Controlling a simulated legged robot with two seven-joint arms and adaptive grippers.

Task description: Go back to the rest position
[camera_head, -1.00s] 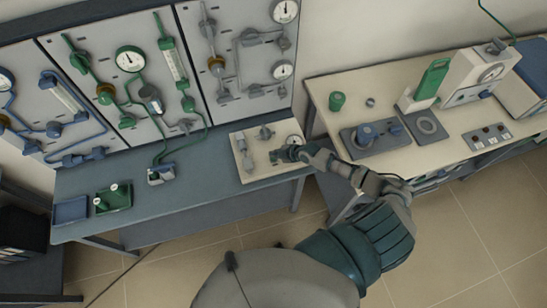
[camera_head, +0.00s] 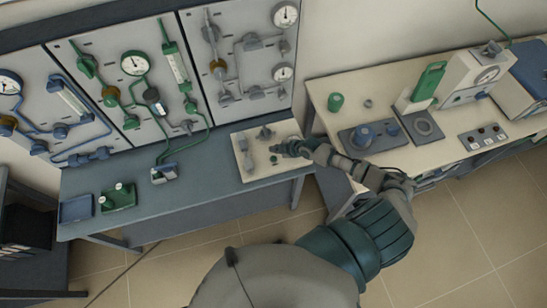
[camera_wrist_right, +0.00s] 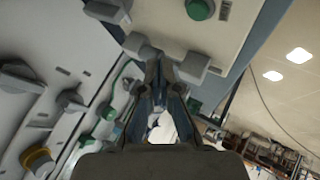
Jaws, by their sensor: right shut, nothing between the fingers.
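My right gripper (camera_head: 288,148) is over the right part of a cream board (camera_head: 250,176) on the blue-grey bench. It is shut and empty; its arm comes in from the lower right. In the right wrist view the two dark fingers (camera_wrist_right: 160,80) are together, with the cream board and a green knob (camera_wrist_right: 200,9) beyond them. The head view does not show clearly whether the fingers touch the board's fittings. My left gripper is in neither view.
A wall panel with gauges and pipes (camera_head: 190,65) stands behind the blue-grey bench (camera_head: 215,195). A green block (camera_head: 118,197) and a blue tray (camera_head: 75,208) are at its left. A cream table (camera_head: 400,155) with instruments stands at the right. The floor in front is clear.

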